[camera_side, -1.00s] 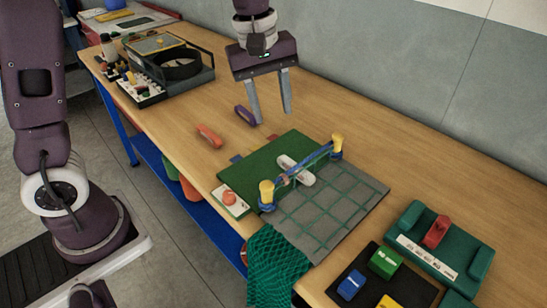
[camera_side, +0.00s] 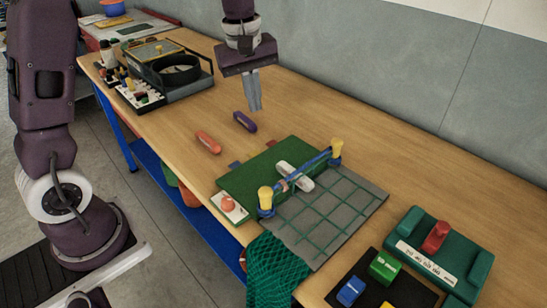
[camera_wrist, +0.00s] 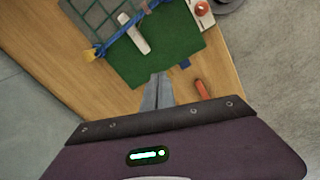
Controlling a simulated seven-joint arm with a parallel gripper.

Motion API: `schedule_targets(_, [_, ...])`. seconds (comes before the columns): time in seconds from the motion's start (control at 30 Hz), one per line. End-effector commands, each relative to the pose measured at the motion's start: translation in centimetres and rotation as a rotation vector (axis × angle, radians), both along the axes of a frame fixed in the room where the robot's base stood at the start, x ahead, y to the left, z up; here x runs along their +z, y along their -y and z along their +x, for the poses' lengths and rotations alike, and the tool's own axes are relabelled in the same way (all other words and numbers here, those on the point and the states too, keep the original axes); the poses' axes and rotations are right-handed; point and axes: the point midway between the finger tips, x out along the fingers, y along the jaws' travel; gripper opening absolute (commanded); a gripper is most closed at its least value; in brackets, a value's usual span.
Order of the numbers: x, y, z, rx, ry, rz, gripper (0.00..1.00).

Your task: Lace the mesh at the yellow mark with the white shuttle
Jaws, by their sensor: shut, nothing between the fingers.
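The white shuttle (camera_side: 295,176) lies across the blue rope (camera_side: 318,162) at the head of the green mesh (camera_side: 318,213). It also shows in the wrist view (camera_wrist: 138,39), partly on the green mat (camera_wrist: 172,40). Which part passes over or under the rope is too small to tell. I cannot pick out a separate yellow mark on the mesh; yellow posts (camera_side: 265,195) hold the rope ends. My gripper (camera_side: 257,109) is shut and empty, above the table behind the mat, apart from the shuttle. The fingers also show in the wrist view (camera_wrist: 158,78).
An orange shuttle (camera_side: 208,142) and a purple shuttle (camera_side: 244,121) lie on the table near my gripper. A red button (camera_side: 228,203) sits by the mat. A green holder (camera_side: 445,250) and dark tray with coloured blocks (camera_side: 398,292) stand front right. A black tray (camera_side: 180,92) stands at back left.

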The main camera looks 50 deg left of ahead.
Motion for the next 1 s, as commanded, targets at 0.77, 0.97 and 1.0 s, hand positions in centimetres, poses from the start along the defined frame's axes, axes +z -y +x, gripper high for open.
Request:
schedule_targets(0.77, [-18.1, -3.0, 5.1, 0.371, -0.125, -0.019, 0.00])
schedule_targets(0.97, [-18.9, -0.5, 5.2, 0.367, -0.120, -0.019, 0.00])
schedule_targets(1.0, [-18.9, 0.0, 5.2, 0.367, -0.120, -0.019, 0.00])
